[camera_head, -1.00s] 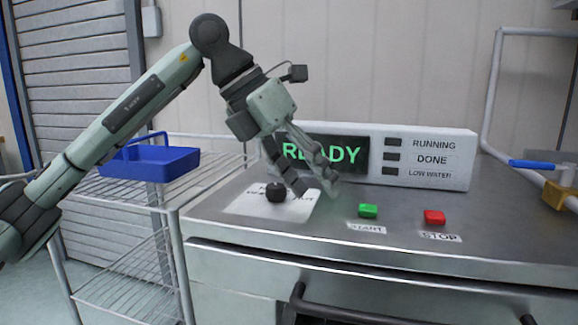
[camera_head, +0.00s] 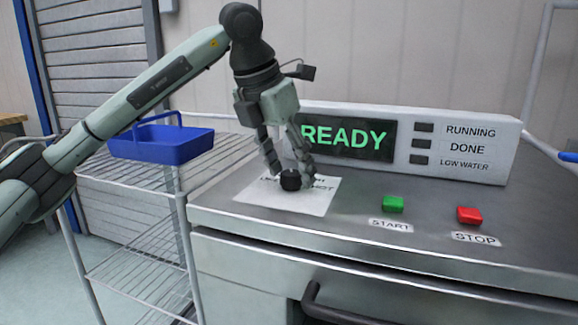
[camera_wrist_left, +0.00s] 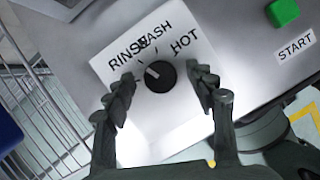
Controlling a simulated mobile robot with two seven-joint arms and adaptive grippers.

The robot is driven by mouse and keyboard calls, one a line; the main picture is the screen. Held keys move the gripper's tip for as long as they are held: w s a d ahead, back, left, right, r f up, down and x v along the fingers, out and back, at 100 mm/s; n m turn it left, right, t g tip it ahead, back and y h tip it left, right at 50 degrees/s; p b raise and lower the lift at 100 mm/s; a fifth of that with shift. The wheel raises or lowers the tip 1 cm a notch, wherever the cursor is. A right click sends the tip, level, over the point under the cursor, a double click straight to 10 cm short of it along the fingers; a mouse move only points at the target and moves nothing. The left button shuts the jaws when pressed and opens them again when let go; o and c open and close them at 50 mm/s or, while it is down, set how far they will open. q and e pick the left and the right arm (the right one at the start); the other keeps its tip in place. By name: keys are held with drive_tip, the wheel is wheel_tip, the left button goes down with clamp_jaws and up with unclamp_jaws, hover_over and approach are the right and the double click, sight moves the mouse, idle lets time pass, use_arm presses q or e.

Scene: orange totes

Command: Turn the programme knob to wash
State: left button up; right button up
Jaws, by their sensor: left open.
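The programme knob (camera_head: 290,181) is a small black round dial on a white label plate (camera_head: 325,203) on the steel machine top. In the left wrist view the knob (camera_wrist_left: 160,76) has a light pointer mark aimed up and left, toward the RINSE side. RINSE, WASH and HOT are printed around it. My left gripper (camera_head: 290,174) points down over the knob and is open. In the left wrist view its fingers (camera_wrist_left: 160,90) stand on either side of the knob, with gaps between. My right gripper is not in view.
The display (camera_head: 345,137) reads READY, with RUNNING, DONE and LOW WATER lamps beside it. A green START button (camera_head: 393,204) and a red STOP button (camera_head: 469,215) lie to the right. A blue basket (camera_head: 165,142) sits on the wire rack (camera_head: 105,174) at left.

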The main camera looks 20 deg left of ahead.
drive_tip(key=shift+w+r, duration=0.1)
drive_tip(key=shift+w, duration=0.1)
use_arm(q)
drive_tip(key=shift+c, duration=1.2)
drive_tip(key=c, duration=0.9)
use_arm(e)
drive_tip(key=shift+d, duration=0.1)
